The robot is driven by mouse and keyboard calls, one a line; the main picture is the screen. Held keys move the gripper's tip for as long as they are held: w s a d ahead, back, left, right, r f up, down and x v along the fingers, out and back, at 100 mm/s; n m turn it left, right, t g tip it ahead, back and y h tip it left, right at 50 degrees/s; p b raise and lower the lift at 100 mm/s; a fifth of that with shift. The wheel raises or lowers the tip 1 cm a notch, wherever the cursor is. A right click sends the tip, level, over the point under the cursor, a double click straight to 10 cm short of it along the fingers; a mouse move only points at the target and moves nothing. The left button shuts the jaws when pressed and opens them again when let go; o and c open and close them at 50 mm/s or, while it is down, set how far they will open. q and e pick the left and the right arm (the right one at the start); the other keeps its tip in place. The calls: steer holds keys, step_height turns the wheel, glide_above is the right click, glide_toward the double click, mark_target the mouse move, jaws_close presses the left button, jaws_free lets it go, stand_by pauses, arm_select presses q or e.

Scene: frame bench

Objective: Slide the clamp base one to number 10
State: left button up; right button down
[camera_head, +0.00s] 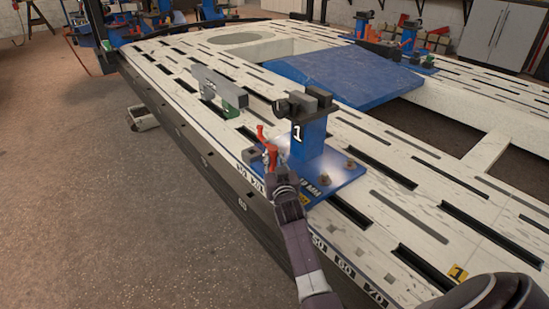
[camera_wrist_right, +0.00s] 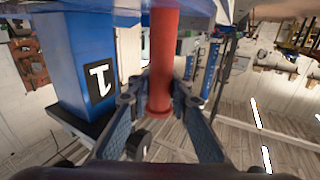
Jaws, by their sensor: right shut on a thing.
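Clamp base one (camera_head: 312,138) is a blue post marked with a white 1, upright on a blue foot plate on the slotted bench (camera_head: 405,165). It also shows upside down in the wrist view (camera_wrist_right: 75,60). My right gripper (camera_head: 271,170) is at the near left side of the base, by its red handle (camera_head: 262,133). In the wrist view the right gripper's fingers (camera_wrist_right: 158,104) are on both sides of the red handle (camera_wrist_right: 162,50) and closed on it. Number labels (camera_head: 345,267) run along the bench's near edge; the 10 is not clearly readable. My left gripper is not seen.
A grey bar with a green clamp (camera_head: 233,95) stands left of the base. A blue sloped plate (camera_head: 345,77) lies behind it. A yellow tag (camera_head: 457,272) marked 1 is at the lower right. More blue clamp bases (camera_head: 409,34) stand farther back.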

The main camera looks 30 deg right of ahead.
steer(key=c, duration=1.8)
jaws_free()
steer(key=shift+w+a+r, duration=0.1)
steer(key=shift+a, duration=0.05)
steer(key=shift+o, duration=0.2)
steer(key=v, duration=1.2)
